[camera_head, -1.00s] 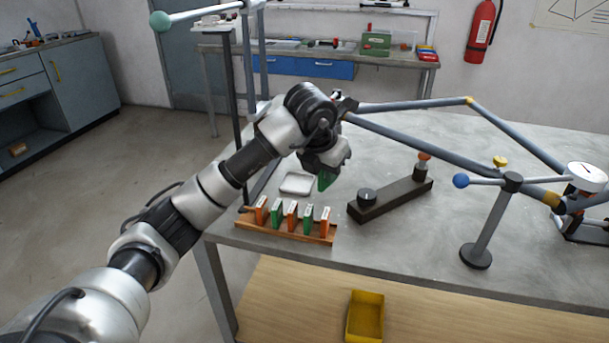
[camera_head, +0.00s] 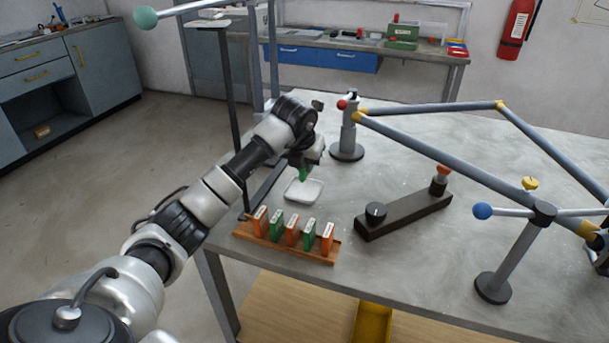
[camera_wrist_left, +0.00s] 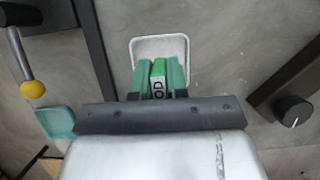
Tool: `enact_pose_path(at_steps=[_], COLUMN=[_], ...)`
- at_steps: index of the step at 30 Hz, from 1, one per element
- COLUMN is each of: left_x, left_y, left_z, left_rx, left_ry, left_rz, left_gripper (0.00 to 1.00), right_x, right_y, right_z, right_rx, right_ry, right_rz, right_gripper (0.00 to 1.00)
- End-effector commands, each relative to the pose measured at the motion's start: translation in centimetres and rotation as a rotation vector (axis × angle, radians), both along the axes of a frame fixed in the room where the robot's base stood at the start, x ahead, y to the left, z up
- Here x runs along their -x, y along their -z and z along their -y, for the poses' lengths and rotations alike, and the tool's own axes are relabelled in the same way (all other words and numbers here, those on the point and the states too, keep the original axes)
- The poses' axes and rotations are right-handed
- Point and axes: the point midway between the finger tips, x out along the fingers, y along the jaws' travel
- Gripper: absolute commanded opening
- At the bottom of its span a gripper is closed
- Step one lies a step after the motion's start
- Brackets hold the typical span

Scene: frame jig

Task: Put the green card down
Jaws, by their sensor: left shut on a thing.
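My left gripper (camera_head: 306,167) is shut on the green card (camera_head: 303,175). In the left wrist view the card (camera_wrist_left: 158,76) stands on edge between the two green fingers (camera_wrist_left: 158,84), with dark letters on its near end. Both are over the small white tray (camera_head: 303,193), whose rim also shows in the wrist view (camera_wrist_left: 160,43). I cannot tell whether the card touches the tray. My right gripper is not in view.
A wooden rack (camera_head: 285,245) with several orange and green cards stands at the table's front left. A dark bar (camera_head: 405,214) with a knob lies to the right of the tray. A frame of grey tubes (camera_head: 440,152) stands behind. Grey tabletop is clear between them.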

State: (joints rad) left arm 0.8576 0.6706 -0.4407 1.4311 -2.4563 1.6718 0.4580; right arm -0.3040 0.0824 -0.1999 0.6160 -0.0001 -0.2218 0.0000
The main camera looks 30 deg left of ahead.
Motion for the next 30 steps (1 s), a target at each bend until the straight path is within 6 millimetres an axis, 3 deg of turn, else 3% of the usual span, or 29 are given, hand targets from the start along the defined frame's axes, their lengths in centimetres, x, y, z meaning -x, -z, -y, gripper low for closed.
enact_pose_path(at_steps=[4,11,22,23,27,30], left_x=[0.0,0.0,0.0,0.0,0.0,0.0], left_y=[0.9,4.0,4.6,4.5,4.4,4.4], left_z=[-0.3,-0.2,-0.3,-0.3,-0.3,-0.3], left_rx=[0.000,0.000,-0.001,-0.002,0.000,0.000], left_ry=[0.000,0.001,0.001,0.001,0.001,0.001], left_rz=[-0.002,-0.002,0.000,0.001,0.000,0.000], left_gripper=[0.00,0.00,0.00,0.17,0.39,0.40], right_x=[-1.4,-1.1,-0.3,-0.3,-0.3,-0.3], right_y=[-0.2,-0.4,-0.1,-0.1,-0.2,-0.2], right_z=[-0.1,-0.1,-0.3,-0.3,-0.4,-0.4], right_rx=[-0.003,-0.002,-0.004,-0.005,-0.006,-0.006], right_ry=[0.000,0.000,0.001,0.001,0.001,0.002], right_rz=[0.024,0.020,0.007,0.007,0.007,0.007], right_gripper=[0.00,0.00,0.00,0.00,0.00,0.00])
